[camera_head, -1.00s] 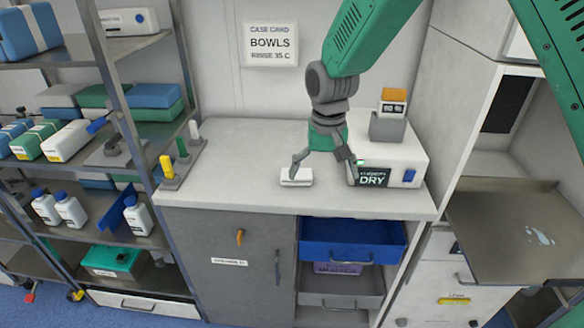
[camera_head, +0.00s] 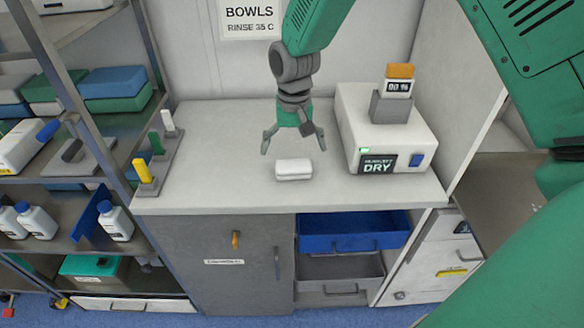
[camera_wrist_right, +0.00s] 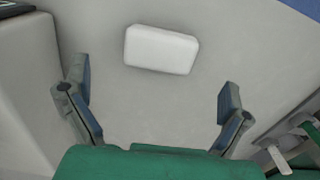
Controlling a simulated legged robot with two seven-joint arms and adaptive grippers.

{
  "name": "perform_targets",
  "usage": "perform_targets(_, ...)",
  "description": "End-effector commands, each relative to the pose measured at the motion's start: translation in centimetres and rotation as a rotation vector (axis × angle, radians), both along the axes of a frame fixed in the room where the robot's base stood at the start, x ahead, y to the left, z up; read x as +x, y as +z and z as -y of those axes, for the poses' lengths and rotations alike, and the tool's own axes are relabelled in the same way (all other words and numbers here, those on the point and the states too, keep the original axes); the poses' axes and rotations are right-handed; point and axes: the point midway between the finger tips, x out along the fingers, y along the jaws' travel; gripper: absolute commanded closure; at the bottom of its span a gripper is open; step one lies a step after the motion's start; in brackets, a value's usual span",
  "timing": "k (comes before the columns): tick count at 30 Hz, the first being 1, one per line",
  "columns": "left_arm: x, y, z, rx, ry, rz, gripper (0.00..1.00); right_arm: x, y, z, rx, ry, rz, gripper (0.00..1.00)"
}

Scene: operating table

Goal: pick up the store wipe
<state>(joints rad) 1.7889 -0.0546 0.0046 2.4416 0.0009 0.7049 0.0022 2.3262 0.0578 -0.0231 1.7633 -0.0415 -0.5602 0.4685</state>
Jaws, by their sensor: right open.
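The store wipe looks like a small white folded pad (camera_head: 293,170) lying flat on the white counter. It also shows in the right wrist view (camera_wrist_right: 161,49), just beyond the fingers and near the top middle. My right gripper (camera_head: 293,150) is open and empty, with its two fingers spread wide. In the head view it hangs over the counter, just behind the pad, with the pad between the lines of the fingers. In the right wrist view the open fingers (camera_wrist_right: 156,90) stand either side, not touching the pad. My left gripper is not in view.
A white dryer box (camera_head: 385,125) stands right of the gripper. A rack with yellow, green and white pegs (camera_head: 157,165) stands at the counter's left end. An open blue drawer (camera_head: 352,232) juts out below. The counter around the pad is clear.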

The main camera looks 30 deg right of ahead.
Motion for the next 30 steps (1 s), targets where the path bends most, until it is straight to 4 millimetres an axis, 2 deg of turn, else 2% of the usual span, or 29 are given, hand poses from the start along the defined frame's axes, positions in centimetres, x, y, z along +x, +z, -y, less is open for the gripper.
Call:
perform_targets(6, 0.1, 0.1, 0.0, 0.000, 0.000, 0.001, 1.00, -0.1, -1.5, -0.1, 0.000, 0.000, 0.000, 0.00)
perform_targets(15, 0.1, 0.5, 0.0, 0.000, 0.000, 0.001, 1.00, 0.0, -5.7, -0.1, 0.000, 0.002, 0.000, 0.00)
perform_targets(23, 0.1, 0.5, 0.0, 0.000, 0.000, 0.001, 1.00, -0.1, -6.1, -0.1, 0.000, 0.001, 0.002, 0.00)
perform_targets(24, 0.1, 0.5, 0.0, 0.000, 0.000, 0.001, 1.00, -0.1, -6.1, -0.1, -0.001, 0.001, 0.002, 0.04)
perform_targets(26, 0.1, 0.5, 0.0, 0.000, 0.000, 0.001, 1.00, -0.1, -6.1, -0.1, -0.001, 0.001, 0.002, 0.25)
perform_targets(27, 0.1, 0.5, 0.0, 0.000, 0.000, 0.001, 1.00, -0.1, -6.1, -0.1, -0.001, 0.001, 0.002, 0.39)
perform_targets(30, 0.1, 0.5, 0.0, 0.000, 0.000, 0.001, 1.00, -0.1, -6.1, -0.1, 0.000, 0.001, 0.001, 0.41)
